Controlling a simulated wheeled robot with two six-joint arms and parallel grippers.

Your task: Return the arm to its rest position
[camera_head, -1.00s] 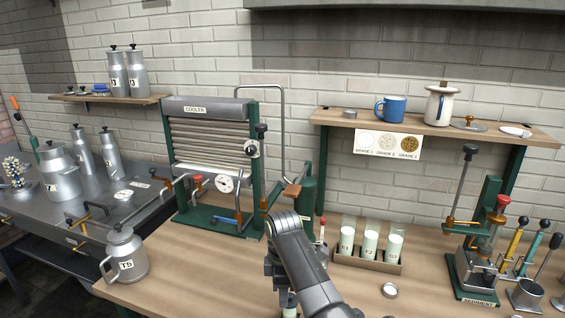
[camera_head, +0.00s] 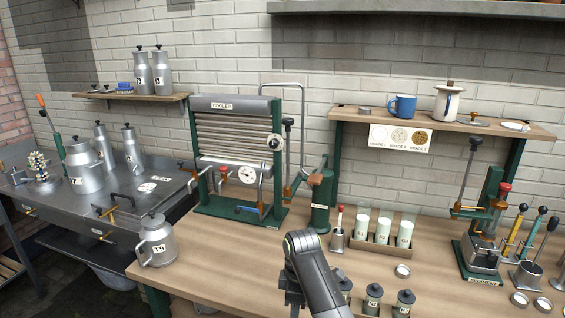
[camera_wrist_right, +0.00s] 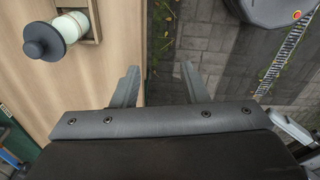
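My right arm reaches in from the bottom centre of the head view, in front of the wooden bench. Its gripper shows in the right wrist view (camera_wrist_right: 160,88), with two grey fingers spread apart and nothing between them. The fingers are over the bench's front edge, with the bench (camera_wrist_right: 125,50) on the left and the paved floor on the right. My left gripper is in neither view.
Several small dark-lidded jars (camera_head: 373,297) stand near the bench front, beside my arm. A bottle rack (camera_head: 380,250), green pump stand (camera_head: 320,200) and cooler (camera_head: 235,150) stand behind. A can T5 (camera_head: 157,242) stands at the bench's left end.

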